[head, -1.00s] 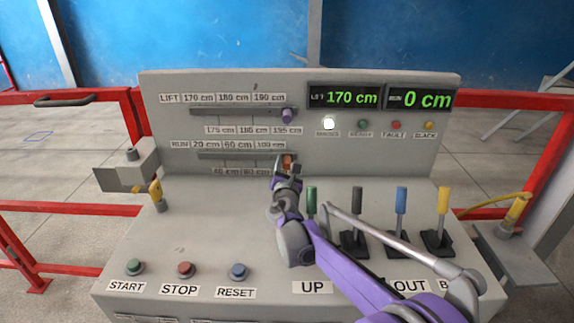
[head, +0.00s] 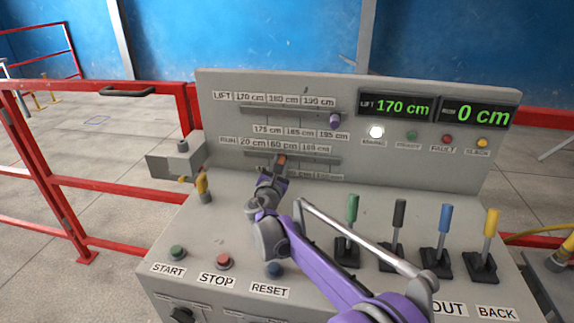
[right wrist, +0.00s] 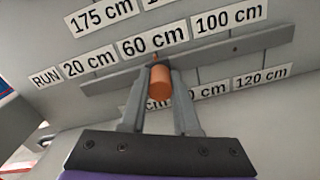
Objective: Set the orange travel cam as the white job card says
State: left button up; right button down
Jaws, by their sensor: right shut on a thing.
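The orange travel cam (head: 281,160) sits on the RUN rail (head: 318,158) of the grey panel. In the right wrist view the cam (right wrist: 159,82) is just below the 60 cm label (right wrist: 154,39). My right gripper (head: 277,169) is shut on the cam; in the right wrist view its two fingers (right wrist: 158,88) stand either side of it. They partly hide the lower RUN labels. My left gripper is not in view. No white job card shows.
The displays read LIFT 170 cm (head: 397,107) and RUN 0 cm (head: 480,114). A white lamp (head: 376,132) is lit. Several levers (head: 444,220) and START, STOP, RESET buttons stand on the desk.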

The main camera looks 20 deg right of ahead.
jog(key=shift+d+r, duration=0.1)
jog(key=shift+d, duration=0.05)
jog(key=c, duration=0.6)
grip_release()
jog(key=shift+c, duration=0.2)
jog(key=shift+s+a, duration=0.35)
jog(key=shift+s, duration=0.15)
jog(key=v, duration=0.9)
jog(key=shift+s+a, duration=0.1)
jog(key=shift+s, duration=0.25)
